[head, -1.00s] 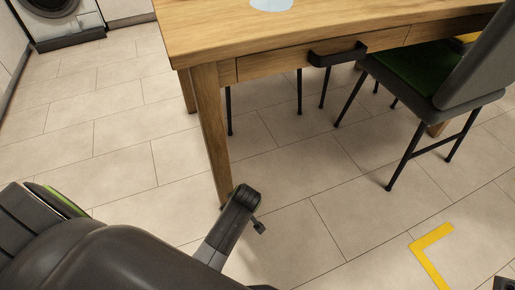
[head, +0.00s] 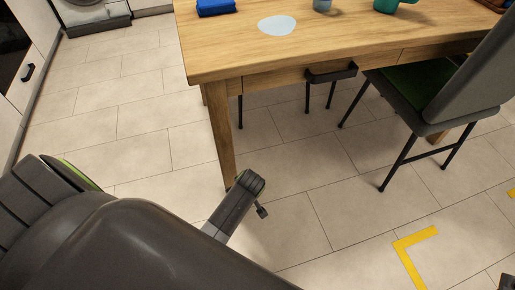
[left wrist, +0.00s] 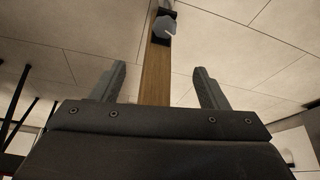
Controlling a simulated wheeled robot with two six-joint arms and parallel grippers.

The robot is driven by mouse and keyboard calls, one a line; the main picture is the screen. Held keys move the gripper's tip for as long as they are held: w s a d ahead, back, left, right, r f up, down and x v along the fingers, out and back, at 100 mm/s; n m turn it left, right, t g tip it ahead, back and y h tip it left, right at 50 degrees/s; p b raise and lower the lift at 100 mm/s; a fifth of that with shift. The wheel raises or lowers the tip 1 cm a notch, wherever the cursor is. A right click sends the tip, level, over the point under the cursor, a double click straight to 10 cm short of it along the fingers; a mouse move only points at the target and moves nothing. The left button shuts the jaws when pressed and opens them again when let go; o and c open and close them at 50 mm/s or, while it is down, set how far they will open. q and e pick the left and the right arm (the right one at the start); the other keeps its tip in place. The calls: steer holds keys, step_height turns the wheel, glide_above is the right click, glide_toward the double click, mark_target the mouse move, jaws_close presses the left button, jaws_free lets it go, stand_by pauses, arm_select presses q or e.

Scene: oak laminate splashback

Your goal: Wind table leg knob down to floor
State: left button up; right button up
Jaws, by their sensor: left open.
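The wooden table leg (head: 220,135) runs down from the table's near left corner to the floor. In the left wrist view the leg (left wrist: 155,75) rises between my gripper's fingers in the picture. A pale grey knob (left wrist: 165,27) sits on a dark fitting at the leg's foot, beyond the fingertips. My left gripper (head: 253,192) is low beside the foot of the leg in the head view and hides the knob there. In the left wrist view my left gripper (left wrist: 163,78) is open and empty. A dark part at the head view's bottom right corner may be my right gripper; its jaws do not show.
The wooden table (head: 330,45) bears a blue item (head: 215,7), a pale disc (head: 277,25) and cups. A chair with a green seat (head: 415,90) stands at its right. Yellow tape (head: 412,245) marks the floor. Tiled floor left of the leg is clear.

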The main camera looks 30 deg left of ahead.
arm_select(q)
steer(key=w+r+m+t+h+b, duration=0.1)
steer(key=w+r+m+t, duration=0.3)
steer(key=w+r+t, duration=0.4)
steer(key=shift+w+d+r+t+b, duration=0.2)
steer(key=shift+r+t+b, duration=0.75)
steer(key=shift+r, duration=1.2)
